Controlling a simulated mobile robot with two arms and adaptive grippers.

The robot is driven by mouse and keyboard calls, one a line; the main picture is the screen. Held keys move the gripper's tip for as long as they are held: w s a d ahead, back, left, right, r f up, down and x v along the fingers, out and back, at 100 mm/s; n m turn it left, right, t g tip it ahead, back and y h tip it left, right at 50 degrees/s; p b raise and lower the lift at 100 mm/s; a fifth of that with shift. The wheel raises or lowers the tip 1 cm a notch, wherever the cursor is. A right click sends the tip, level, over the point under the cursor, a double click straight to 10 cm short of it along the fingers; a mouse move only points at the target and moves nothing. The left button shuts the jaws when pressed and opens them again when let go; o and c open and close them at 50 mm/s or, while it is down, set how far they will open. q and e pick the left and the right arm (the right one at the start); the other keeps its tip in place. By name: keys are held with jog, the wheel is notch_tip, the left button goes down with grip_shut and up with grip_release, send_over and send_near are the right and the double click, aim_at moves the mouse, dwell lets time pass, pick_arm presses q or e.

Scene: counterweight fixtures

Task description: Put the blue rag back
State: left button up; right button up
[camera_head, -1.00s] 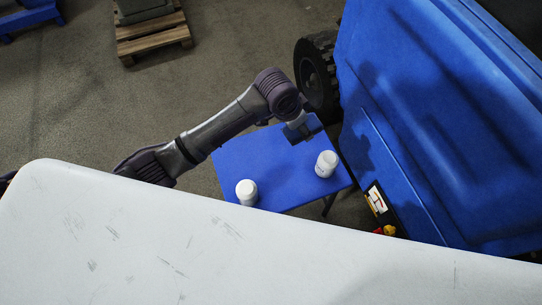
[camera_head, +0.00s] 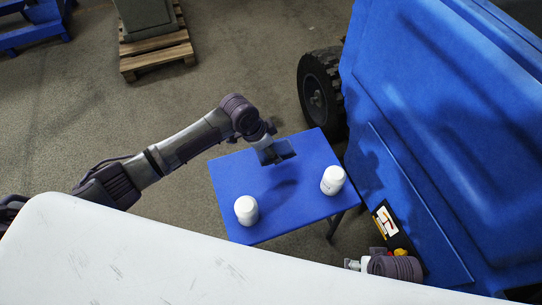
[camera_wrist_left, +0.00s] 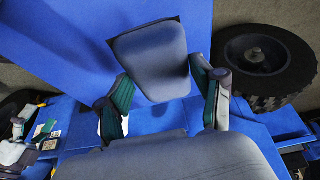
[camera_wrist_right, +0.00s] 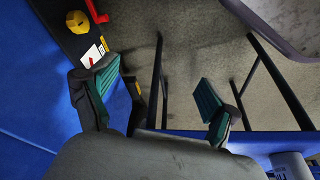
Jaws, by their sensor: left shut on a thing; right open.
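My left gripper (camera_head: 272,148) is above the far part of the small blue table (camera_head: 235,180). In the left wrist view its fingers (camera_wrist_left: 160,92) are on both sides of a flat grey-blue piece with rounded corners, which looks like the folded blue rag (camera_wrist_left: 150,58), and it is shut on it. In the head view the rag shows only as a small dark shape, with a shadow on the tabletop below. My right gripper (camera_head: 355,265) is low beside the blue machine (camera_head: 440,130). In the right wrist view its fingers (camera_wrist_right: 155,92) are apart, with nothing between them.
Two white containers, one left (camera_head: 246,210) and one right (camera_head: 333,180), stand on the blue table. A large white surface (camera_head: 150,260) fills the foreground. A black wheel (camera_head: 320,95) is behind the table. A yellow knob (camera_wrist_right: 77,22) and thin table legs (camera_wrist_right: 155,80) are near my right gripper.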

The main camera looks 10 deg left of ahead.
pick_arm(q)
jog(key=shift+a+f+b, duration=0.1)
jog(key=shift+f+b, duration=0.55)
jog(key=shift+f, duration=1.4)
pick_arm(e)
jog(key=shift+w+v, duration=0.25)
jog(key=shift+v, duration=0.9)
jog(key=shift+w+v, duration=0.25)
jog(key=shift+v, duration=0.95)
pick_arm(q)
jog(key=shift+f, duration=0.15)
pick_arm(e)
jog(key=shift+r, duration=0.2)
pick_arm(q)
jog(key=o, duration=1)
jog(key=shift+r, duration=0.3)
jog(key=p+v, duration=0.3)
jog(key=v, duration=0.8)
jog(key=shift+s+a+r, duration=0.1)
jog(key=shift+r, duration=0.25)
pick_arm(e)
notch_tip(320, 180, down, 12)
jog(key=s, duration=0.1)
